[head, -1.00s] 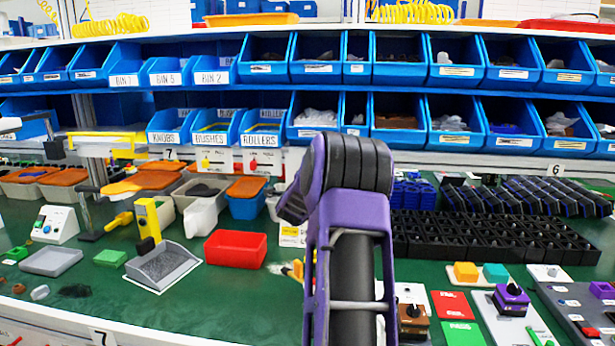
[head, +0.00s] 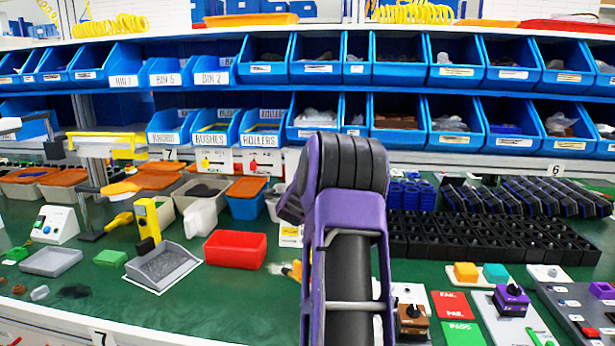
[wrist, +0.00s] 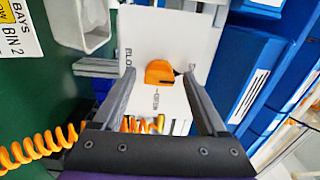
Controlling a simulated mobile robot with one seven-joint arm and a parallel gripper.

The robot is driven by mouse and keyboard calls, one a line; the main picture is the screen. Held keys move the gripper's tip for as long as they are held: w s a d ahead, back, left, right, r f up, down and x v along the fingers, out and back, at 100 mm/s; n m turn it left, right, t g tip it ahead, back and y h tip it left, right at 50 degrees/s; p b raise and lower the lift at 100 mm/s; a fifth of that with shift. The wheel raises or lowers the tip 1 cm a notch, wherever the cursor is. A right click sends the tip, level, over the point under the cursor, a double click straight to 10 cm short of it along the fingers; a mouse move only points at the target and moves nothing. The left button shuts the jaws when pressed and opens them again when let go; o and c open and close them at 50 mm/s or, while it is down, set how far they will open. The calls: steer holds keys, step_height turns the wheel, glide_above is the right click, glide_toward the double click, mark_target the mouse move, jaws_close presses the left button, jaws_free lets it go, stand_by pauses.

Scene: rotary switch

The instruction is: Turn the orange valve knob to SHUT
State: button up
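The orange valve knob (wrist: 159,72) shows in the wrist view on a white panel (wrist: 140,30) with dark lettering. The lettering is turned sideways and too small to read surely. A small dark mark shows at the knob's right side. My gripper (wrist: 158,74) is open, with one finger to the left of the knob and one to the right in the picture. The knob appears between the fingertips; I cannot tell whether they touch it. In the head view my purple arm stands in the middle, and I cannot make out the knob or gripper there.
In the wrist view, blue bins (wrist: 255,75) line the right side, and a coiled orange hose (wrist: 40,147) lies lower left. In the head view, a red tray (head: 236,249) stands left of my arm and black racks (head: 490,238) stand to its right.

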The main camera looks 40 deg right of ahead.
steer(key=v, duration=1.7)
steer(key=shift+a, duration=0.2)
